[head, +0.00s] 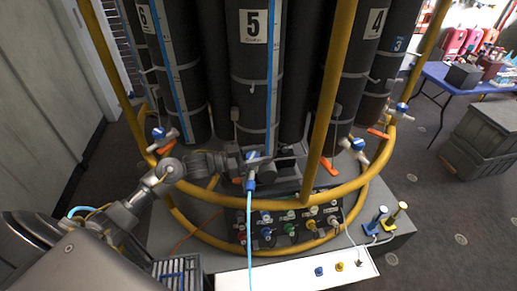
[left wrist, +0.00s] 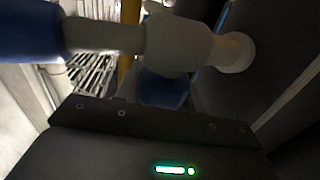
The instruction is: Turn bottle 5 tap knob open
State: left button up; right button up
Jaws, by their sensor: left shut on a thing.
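Bottle 5 (head: 252,95) is a tall dark cylinder with a white "5" label and a blue vertical strip, standing in the middle of the rack. Its tap (head: 250,185) shows blue and pale parts low in front of it. My left gripper (head: 268,168) reaches in from the left and is shut at this tap, on its knob; the fingertips and the exact grip are hidden. In the left wrist view the pale tap body (left wrist: 178,42) crosses close above the gripper, with blue parts at the left and behind it. My right gripper is not in view.
A yellow tubular frame (head: 322,100) rings the bottles, with a post right of the gripper. A panel of coloured connectors (head: 290,226) sits below, above a white board (head: 300,275). Other taps with orange levers (head: 357,146) flank it. A blue table (head: 470,80) stands at the far right.

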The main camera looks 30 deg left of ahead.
pick_arm(q)
jog(key=shift+n+t+y, duration=0.3)
jog(key=shift+t, duration=0.1)
jog(key=o, duration=1)
jog(key=shift+a, duration=0.1)
jog(key=shift+s+a+f, duration=0.1)
jog(key=shift+s+a, duration=0.1)
jog(key=shift+b+v, duration=1.65)
jog(key=shift+v, duration=3.4)
jog(key=shift+d, duration=0.1)
